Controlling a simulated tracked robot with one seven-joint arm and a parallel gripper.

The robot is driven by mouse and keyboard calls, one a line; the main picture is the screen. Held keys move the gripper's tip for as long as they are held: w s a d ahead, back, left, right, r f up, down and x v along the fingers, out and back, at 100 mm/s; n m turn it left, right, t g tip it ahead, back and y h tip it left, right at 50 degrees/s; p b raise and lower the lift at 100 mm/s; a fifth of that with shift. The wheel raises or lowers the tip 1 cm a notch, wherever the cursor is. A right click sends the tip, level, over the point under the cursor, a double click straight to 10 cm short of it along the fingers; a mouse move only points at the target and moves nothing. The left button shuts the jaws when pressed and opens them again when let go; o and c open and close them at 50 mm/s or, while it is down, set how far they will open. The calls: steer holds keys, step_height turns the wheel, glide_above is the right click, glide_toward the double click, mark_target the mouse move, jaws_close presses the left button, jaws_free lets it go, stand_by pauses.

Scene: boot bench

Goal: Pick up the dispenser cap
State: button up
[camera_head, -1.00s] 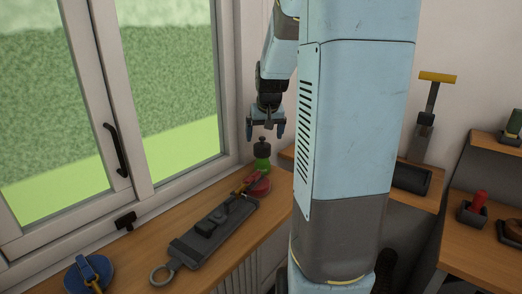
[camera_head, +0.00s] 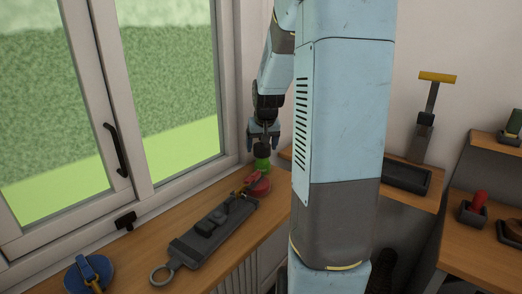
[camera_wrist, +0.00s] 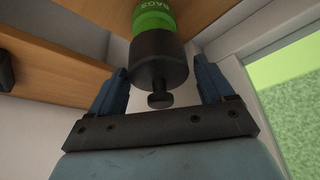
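The dispenser is a green bottle (camera_head: 262,164) on the wooden sill in the corner; part of the word "BAGS" shows on it in the wrist view (camera_wrist: 152,18). Its cap is dark and round with a small knob, seen close in the wrist view (camera_wrist: 158,62) and partly hidden in the head view. My gripper (camera_head: 263,140) points down over the cap. In the wrist view the two blue fingers (camera_wrist: 160,82) are apart, one on each side of the cap, with gaps between. Nothing is held.
A grey tray-like board (camera_head: 212,232) with a ring handle lies on the sill, and a red round item (camera_head: 259,186) sits near the bottle. A blue round item (camera_head: 90,273) is at the front left. The window (camera_head: 170,90) borders the sill on the left.

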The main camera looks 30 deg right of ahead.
steer(key=c, duration=0.7)
steer(key=shift+r, duration=0.1)
steer(key=shift+r, duration=0.2)
step_height(320, 180, up, 2)
steer(key=shift+r, duration=0.1)
steer(key=s+a+r, duration=0.2)
steer(key=s+r, duration=0.8)
steer(key=s, duration=0.3)
steer(key=shift+n, duration=0.4)
steer(key=w+f, duration=0.1)
steer(key=w, duration=0.3)
steer(key=w+d+f, duration=0.1)
steer(key=w+f, duration=0.1)
steer(key=w, duration=0.2)
steer(key=w+d+f, duration=0.1)
steer(key=w+f, duration=0.1)
steer(key=w, duration=0.2)
steer(key=shift+w, duration=0.35)
steer(key=shift+w+f, duration=0.1)
steer(key=shift+f, duration=3.15)
